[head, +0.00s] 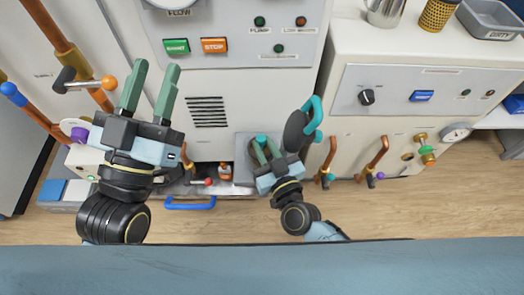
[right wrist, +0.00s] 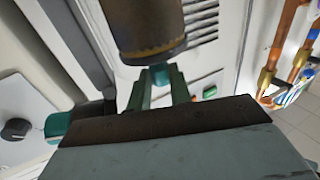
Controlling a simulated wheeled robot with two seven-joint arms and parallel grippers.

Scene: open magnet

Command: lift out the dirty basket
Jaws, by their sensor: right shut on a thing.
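The dirty basket (right wrist: 145,25) shows in the right wrist view as a dark brown cylinder with a golden-dotted rim and a teal cap. My right gripper (head: 267,150) is shut on its teal knob (right wrist: 160,75), which sits between the green fingertips. In the head view the fingers hide most of the basket, and only teal (head: 260,140) shows at the tips. I cannot tell how far the basket is out of its place. My left gripper (head: 154,82) is open and empty in front of the left cabinet. A grey tray marked DIRTY (head: 490,35) stands at the top right.
A dark part with a teal handle (head: 314,115) stands right beside my right gripper. A yellow perforated cup (head: 437,16) and a metal jug (head: 385,12) stand on the right cabinet. Copper pipes (head: 375,155) and a gauge (head: 456,132) stick out along its front.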

